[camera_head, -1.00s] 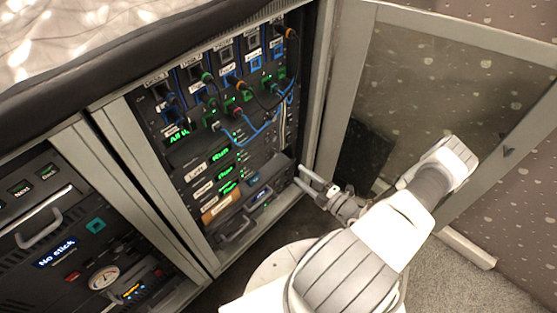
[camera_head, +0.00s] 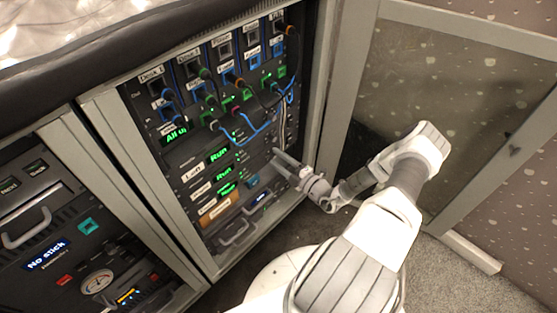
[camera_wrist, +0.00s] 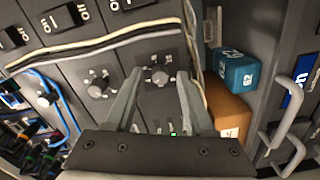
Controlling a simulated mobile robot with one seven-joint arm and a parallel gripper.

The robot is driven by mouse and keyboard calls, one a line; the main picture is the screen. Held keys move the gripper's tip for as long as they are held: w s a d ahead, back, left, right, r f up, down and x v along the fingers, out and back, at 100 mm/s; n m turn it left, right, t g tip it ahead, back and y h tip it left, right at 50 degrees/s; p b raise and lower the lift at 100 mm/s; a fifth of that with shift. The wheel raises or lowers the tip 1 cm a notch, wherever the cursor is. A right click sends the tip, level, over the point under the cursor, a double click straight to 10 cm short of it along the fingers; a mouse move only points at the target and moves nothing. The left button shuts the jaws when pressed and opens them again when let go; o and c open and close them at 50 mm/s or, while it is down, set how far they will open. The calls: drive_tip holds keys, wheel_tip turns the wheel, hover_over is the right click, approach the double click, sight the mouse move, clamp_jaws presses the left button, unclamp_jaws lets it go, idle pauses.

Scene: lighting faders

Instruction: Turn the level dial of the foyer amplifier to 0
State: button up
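The rack (camera_head: 150,160) holds several stacked amplifiers with green "Run" displays (camera_head: 219,157) and small white name labels too blurred to read. My gripper (camera_head: 274,160) is at the rack's right front. In the wrist view my gripper (camera_wrist: 159,76) is open, its two fingers either side of a round dial (camera_wrist: 159,76) with a printed scale. I see no clear contact with the dial. A second dial (camera_wrist: 98,88) lies left of the fingers on the neighbouring panel. I cannot read which of these panels is the foyer amplifier, nor the dial's exact setting.
Blue cables (camera_head: 252,132) hang across the upper rack, and pale cables (camera_wrist: 90,45) run past the dials. A teal block (camera_wrist: 237,72) and an orange block (camera_wrist: 228,108) stand right of the fingers. The open glass door (camera_head: 445,110) is right of my arm.

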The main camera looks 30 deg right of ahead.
clamp_jaws()
drive_tip(key=shift+n, duration=0.4)
drive_tip(key=n+p, duration=0.2)
drive_tip(key=n, duration=0.3)
drive_tip(key=shift+r, duration=0.1)
drive_tip(key=n+p, duration=0.1)
drive_tip(key=n, duration=0.4)
drive_tip(key=shift+p, duration=0.3)
drive_tip(key=n+p, duration=0.1)
drive_tip(key=n, duration=0.4)
drive_tip(key=shift+n+p, duration=0.35)
drive_tip(key=shift+n, duration=0.05)
drive_tip(key=n+p, duration=0.1)
drive_tip(key=n, duration=0.3)
drive_tip(key=shift+n, duration=0.4)
drive_tip(key=shift+o, duration=0.6)
unclamp_jaws()
